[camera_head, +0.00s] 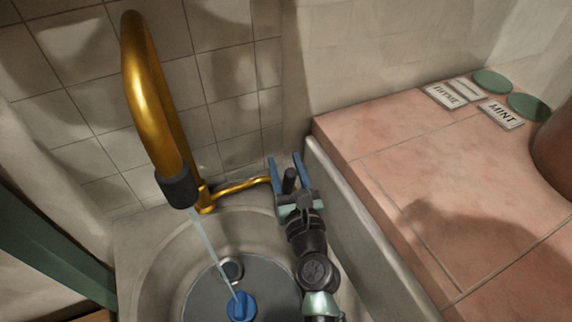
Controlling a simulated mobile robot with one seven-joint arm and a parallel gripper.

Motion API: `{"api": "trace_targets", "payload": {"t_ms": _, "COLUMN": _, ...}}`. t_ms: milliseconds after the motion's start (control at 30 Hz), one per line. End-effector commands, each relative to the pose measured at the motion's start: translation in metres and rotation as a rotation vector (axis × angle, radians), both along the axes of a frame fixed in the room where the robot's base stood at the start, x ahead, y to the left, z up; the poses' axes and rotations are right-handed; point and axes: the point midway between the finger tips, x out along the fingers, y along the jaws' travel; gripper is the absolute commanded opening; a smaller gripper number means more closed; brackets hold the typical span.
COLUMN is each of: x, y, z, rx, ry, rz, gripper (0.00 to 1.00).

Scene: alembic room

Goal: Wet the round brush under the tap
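The golden tap (146,90) arches over the stone basin from the back wall. A thin stream of water (212,250) runs from its dark spout. The stream falls on a blue round-topped object (241,307) at the bottom of the basin; I cannot tell whether it is the round brush. The tap's golden side lever (243,186) reaches right, to my gripper. My gripper (284,158) is open, its two blue fingers apart at the lever's end. A dark stub (289,181) shows between the fingers; I cannot tell whether they touch it.
The basin rim (150,222) surrounds a grey floor with a round drain fitting (231,269). A raised pink tiled counter (400,165) stands at the right, with labels (500,115), green discs (527,106) and a brown pot (556,150). The tiled wall closes off the back.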

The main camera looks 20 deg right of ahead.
Motion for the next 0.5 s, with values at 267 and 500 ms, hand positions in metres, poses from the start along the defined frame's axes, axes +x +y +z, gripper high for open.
{"api": "trace_targets", "payload": {"t_ms": 267, "x": -0.0003, "y": 0.0001, "z": -0.0001, "rx": 0.0, "ry": 0.0, "rz": 0.0, "gripper": 0.0}}
{"api": "trace_targets", "payload": {"t_ms": 500, "x": -0.0003, "y": 0.0001, "z": -0.0001, "rx": 0.0, "ry": 0.0, "rz": 0.0, "gripper": 0.0}}
